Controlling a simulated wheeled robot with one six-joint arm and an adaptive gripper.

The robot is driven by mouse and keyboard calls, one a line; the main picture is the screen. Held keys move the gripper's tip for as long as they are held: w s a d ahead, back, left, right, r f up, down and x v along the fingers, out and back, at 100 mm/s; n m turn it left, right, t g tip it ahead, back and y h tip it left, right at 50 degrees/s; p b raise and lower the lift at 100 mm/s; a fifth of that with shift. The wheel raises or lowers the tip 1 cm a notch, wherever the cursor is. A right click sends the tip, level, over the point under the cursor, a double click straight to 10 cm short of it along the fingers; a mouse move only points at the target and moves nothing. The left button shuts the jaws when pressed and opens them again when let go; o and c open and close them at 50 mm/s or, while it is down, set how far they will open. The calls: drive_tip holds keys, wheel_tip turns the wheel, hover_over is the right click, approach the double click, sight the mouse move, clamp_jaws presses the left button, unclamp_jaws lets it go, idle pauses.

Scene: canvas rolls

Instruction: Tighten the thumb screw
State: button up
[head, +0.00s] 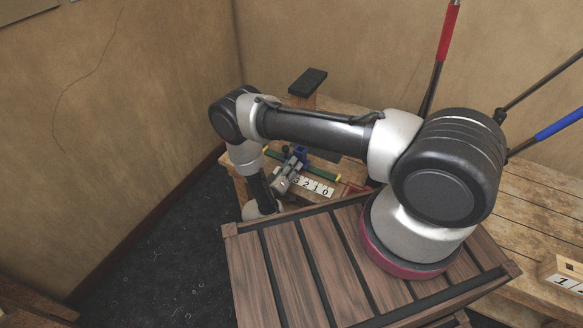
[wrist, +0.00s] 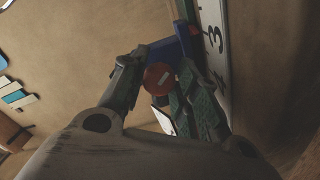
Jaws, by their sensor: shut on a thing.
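The thumb screw (wrist: 158,77) shows in the wrist view as a round reddish-brown head with a small pale mark. It sits against a blue block (wrist: 166,50). My gripper (wrist: 161,74) is shut on the screw head, one finger on each side of it. In the head view my gripper (head: 285,179) reaches down to the workbench beside the blue block (head: 299,153). The screw cannot be made out there.
A white number strip (head: 318,188) runs along the green bar and passes close beside my gripper in the wrist view (wrist: 213,38). A dark-topped post (head: 308,82) rises at the back of the bench. A red-handled tool (head: 448,30) leans at the wall. Bench planks at right are mostly bare.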

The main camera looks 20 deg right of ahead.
drive_tip(key=o, duration=1)
drive_tip(key=v, duration=1.2)
